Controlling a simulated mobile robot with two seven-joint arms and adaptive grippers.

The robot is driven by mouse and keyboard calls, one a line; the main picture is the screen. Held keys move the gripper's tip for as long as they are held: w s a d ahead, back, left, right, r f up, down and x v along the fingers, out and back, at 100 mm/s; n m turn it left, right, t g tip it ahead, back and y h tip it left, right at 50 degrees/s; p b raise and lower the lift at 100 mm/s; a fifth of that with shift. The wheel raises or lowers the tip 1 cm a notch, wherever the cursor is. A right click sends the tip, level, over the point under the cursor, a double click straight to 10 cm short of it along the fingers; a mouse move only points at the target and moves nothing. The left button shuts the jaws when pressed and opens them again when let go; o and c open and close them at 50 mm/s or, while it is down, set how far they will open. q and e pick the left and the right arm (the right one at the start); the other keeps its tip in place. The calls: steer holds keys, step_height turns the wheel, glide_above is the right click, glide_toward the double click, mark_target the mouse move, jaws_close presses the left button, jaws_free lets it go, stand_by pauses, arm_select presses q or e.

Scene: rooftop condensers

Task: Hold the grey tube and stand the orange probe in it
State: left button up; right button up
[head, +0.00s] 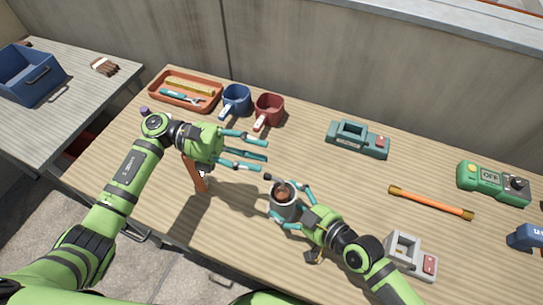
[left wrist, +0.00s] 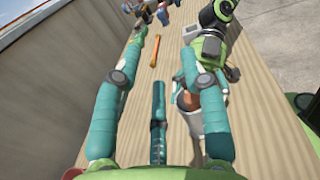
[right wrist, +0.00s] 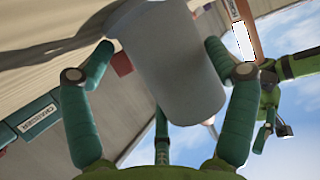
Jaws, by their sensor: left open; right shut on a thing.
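The orange probe (head: 430,202), a slim rod with yellowish ends, lies flat on the wooden table at the right. It also shows ahead of my left fingers in the left wrist view (left wrist: 154,50). The grey tube (head: 284,213) is upright at the table's front middle, its open top brownish inside. My right gripper (head: 290,205) is shut around the tube's side, and the tube fills the right wrist view (right wrist: 170,65). Whether its base touches the table is unclear. My left gripper (head: 263,154) is open and empty, above the table behind the tube, well left of the probe.
A teal device (head: 358,139) stands behind the probe, a green box (head: 493,184) at its right, a grey device (head: 408,255) in front. A red mug (head: 268,110), blue mug (head: 236,100) and orange tray (head: 185,103) stand at the back left. An orange-brown upright piece (head: 195,176) is below my left arm.

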arm_select(q)
steer(key=shift+w+a, duration=0.1)
steer(key=shift+a, duration=0.35)
arm_select(e)
steer(key=shift+f, duration=0.15)
steer(key=o, duration=1)
arm_select(q)
steer(key=shift+r+p, duration=1.55)
steer(key=shift+r, duration=0.05)
arm_select(e)
steer(key=shift+v, duration=4.6)
steer(key=shift+w+a, duration=0.1)
